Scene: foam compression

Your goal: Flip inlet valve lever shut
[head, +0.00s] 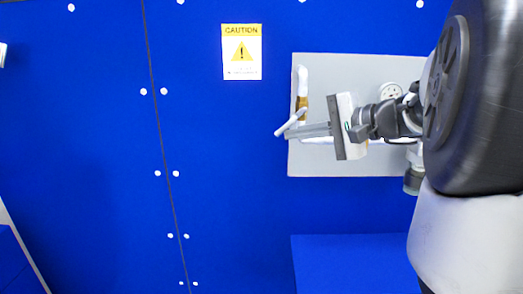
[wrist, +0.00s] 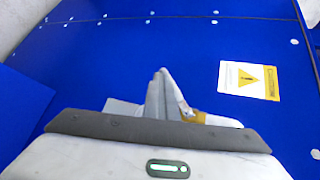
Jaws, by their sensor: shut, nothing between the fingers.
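The inlet valve lever (head: 287,125) is a white handle at the left part of a grey panel. It slants down and left from a brass-coloured valve body (head: 303,103) on a white pipe (head: 302,78). My gripper (head: 290,134) is shut and empty, pointing left, with its fingertips close to the lever. In the wrist view the shut fingertips (wrist: 159,76) are close beside the white lever (wrist: 173,92), with the brass part (wrist: 200,117) to the right. I cannot tell whether they touch. The fingers hide part of the lever and panel.
The grey panel (head: 345,70) is on a blue wall (head: 80,120). A round white gauge or handwheel (head: 390,91) is at its right, partly behind my arm. A yellow caution sign (head: 242,52) hangs left of the panel. A blue box-like surface (head: 350,262) lies below.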

